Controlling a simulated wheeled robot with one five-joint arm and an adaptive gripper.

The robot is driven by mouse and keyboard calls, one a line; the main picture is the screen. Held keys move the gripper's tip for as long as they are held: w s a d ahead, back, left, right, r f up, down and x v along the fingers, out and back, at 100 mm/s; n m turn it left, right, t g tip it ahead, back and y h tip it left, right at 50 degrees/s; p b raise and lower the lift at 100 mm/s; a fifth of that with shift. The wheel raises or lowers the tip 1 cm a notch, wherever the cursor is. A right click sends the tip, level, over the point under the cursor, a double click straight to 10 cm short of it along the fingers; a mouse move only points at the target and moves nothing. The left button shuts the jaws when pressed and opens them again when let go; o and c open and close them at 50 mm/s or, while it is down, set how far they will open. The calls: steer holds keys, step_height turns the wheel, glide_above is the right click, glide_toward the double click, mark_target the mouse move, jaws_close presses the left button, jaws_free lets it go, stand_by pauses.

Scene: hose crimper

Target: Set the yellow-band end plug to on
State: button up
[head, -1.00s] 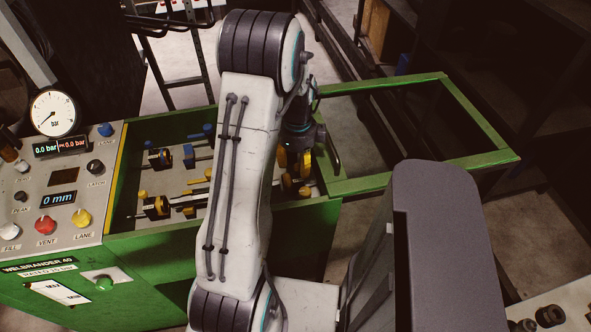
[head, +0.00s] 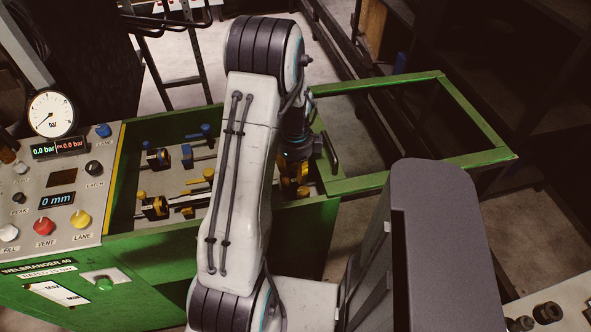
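The yellow-banded end fitting (head: 303,182) shows as yellow discs at the right end of the near row in the green trough (head: 123,205). I take it for the yellow-band end plug; my arm hides part of it, and its setting cannot be read. My gripper (head: 297,160) points down right at these discs, mostly hidden behind my arm. Whether its fingers touch the discs, and whether they are open or shut, cannot be seen.
Other yellow and black parts (head: 154,207) and a blue-marked row (head: 160,157) lie in the trough. The control panel (head: 75,180) with gauge and knobs is at the left. An open green frame cover (head: 465,115) with a dark handle (head: 330,152) stands at the right.

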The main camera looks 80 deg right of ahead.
mark_target(285, 177)
jaws_close()
steer(key=shift+w+a+b, duration=0.3)
steer(key=shift+w, duration=0.4)
steer(key=shift+w+a+b, duration=0.3)
steer(key=shift+w, duration=0.4)
steer(key=shift+s, duration=0.1)
jaws_free()
steer(key=shift+w, duration=0.2)
steer(key=o, duration=0.4)
steer(key=shift+s, duration=0.1)
step_height(285, 177, up, 12)
